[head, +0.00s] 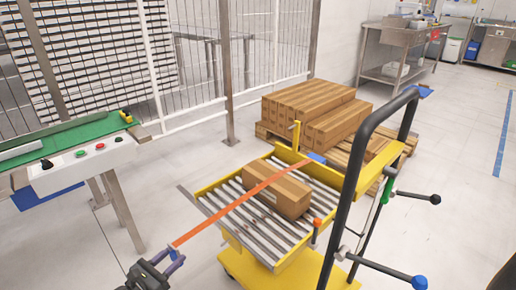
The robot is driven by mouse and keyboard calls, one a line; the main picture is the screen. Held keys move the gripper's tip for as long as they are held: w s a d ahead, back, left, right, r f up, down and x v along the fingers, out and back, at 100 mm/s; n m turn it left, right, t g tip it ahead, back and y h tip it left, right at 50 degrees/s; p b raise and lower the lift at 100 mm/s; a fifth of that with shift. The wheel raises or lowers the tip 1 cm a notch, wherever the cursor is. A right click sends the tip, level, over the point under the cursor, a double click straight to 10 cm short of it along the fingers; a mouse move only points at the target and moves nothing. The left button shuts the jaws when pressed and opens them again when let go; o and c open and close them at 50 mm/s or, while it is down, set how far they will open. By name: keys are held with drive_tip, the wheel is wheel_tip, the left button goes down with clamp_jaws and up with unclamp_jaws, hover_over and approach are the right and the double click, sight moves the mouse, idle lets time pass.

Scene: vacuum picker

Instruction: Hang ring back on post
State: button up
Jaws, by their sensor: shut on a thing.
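My gripper (168,268) is at the bottom left, shut on the small blue-purple ring (175,255) at the near end of an orange strap (235,207). The ring is small and partly hidden by the fingers. The strap runs taut across a cardboard box (278,195) on the yellow cart's roller bed (238,213), to a blue piece (316,157) at the far side. A short orange-topped post (316,228) stands at the bed's near right edge, apart from my gripper. A yellow upright post (296,135) stands at the far side. I cannot tell which post is the ring's.
The cart's black handle frame (350,190) rises at the right, with knobbed levers (412,198) sticking out. A green conveyor (70,141) with a button panel is at the left. Stacked boxes (310,108) stand behind. Floor between conveyor and cart is clear.

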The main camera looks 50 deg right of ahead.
drive_tip(key=w+a+r+n+t+y+p, duration=0.4)
drive_tip(key=w+a+n+t+y, duration=0.2)
drive_tip(key=n+t+y, duration=0.6)
drive_tip(key=shift+w+r+n+t+y+p, duration=0.15)
drive_tip(key=shift+w+n+t+y+p, duration=0.2)
drive_tip(key=shift+w+t, duration=0.6)
drive_tip(key=shift+s+t, duration=0.2)
drive_tip(key=shift+t, duration=0.05)
